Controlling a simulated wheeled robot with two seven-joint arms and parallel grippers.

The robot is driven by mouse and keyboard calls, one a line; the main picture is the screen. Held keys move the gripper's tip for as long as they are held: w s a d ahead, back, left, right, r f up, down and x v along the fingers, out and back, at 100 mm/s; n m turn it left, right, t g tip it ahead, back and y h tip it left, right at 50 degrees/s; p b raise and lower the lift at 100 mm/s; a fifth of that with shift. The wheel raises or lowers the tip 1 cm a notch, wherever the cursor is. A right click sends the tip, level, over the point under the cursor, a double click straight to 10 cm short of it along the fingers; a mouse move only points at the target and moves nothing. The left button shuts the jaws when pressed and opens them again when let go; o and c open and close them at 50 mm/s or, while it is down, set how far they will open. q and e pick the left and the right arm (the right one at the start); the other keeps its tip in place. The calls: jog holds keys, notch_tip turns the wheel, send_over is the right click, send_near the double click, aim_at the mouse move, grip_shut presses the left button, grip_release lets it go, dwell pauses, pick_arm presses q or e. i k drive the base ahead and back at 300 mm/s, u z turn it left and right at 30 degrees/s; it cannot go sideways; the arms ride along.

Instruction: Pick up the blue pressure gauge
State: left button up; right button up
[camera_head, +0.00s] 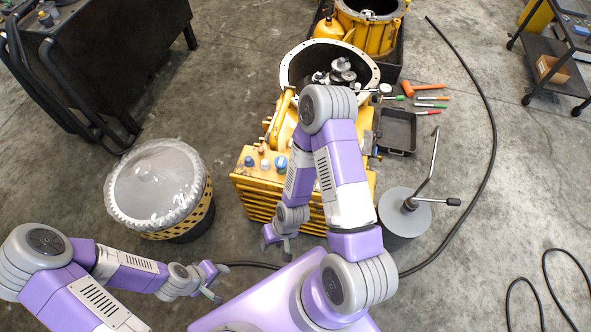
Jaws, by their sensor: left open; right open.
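A small round blue part (281,162), which looks like the blue pressure gauge, sits on the top front edge of the yellow transmission housing (245,183). Its dial face cannot be made out. A smaller blue-topped part (248,161) and a pale blue-grey one sit to its left on the same edge. My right gripper (277,246) is open and empty, low in front of the housing and below the blue part in the picture. My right arm covers the middle of the housing. My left gripper (216,281) is open and empty, further left and nearer my base.
A plastic-covered drum (152,188) stands left of the housing. A grey round stand (403,212) with a bent rod is at the right. A black tray (396,132), an orange hammer (421,89) and coloured-handled tools lie behind it. A black cable (489,130) curves across the floor.

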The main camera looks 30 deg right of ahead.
aim_at(281, 163)
jog(key=z, duration=0.55)
jog(key=i, duration=0.35)
jog(key=z, duration=1.2)
jog(key=k, duration=0.45)
jog(key=z, duration=0.2)
jog(key=i, duration=0.55)
jog(key=z, duration=0.05)
